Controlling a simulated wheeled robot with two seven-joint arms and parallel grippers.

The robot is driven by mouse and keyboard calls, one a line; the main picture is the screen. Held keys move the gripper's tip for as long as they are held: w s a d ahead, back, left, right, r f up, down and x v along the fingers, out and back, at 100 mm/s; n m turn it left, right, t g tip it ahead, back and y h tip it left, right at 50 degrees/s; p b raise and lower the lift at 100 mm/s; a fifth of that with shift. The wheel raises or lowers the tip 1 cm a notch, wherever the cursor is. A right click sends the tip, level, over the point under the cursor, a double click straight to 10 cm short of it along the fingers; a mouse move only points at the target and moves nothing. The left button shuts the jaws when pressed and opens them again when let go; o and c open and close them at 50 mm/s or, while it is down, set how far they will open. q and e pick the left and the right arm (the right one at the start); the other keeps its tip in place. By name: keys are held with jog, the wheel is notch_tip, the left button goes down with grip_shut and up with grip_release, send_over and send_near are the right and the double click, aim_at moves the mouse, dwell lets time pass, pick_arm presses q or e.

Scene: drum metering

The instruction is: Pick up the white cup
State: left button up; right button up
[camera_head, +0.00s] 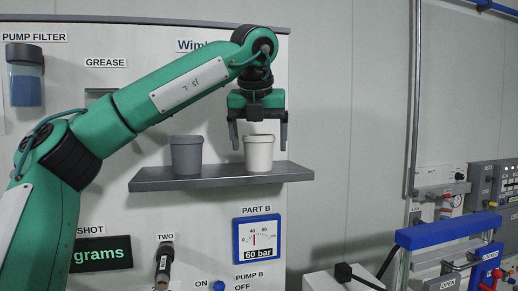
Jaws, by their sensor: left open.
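The white cup (259,153) stands upright on a grey metal shelf (225,179) on the machine's front. My left gripper (259,142) points straight down over the white cup. Its jaws are open, with one finger at each side of the cup's upper part in the picture. I cannot tell whether the fingers touch the cup. The cup's rim partly shows under the gripper body. My right gripper is not in view.
A grey cup (186,156) stands on the same shelf, left of the white cup. Below the shelf are a PART B gauge (258,240) and a black-handled lever (164,265). A blue-handled device (445,232) stands at the lower right. The wall right of the shelf is bare.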

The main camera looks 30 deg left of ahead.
aim_at(259, 150)
pick_arm(q)
jog(key=w+f, duration=0.1)
jog(key=a+f+p, duration=0.1)
jog(key=shift+w+a+f, duration=0.15)
jog(key=shift+w+f, duration=0.15)
jog(key=shift+w, duration=0.1)
jog(key=shift+f+p, duration=0.2)
jog(key=shift+p, duration=0.1)
jog(key=shift+c, duration=0.6)
jog(key=c, duration=1)
jog(key=shift+o, duration=0.2)
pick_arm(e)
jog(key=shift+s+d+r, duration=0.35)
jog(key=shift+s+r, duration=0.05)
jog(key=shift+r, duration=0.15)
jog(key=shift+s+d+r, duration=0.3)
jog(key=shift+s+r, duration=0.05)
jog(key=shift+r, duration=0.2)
pick_arm(q)
jog(key=shift+r, duration=0.1)
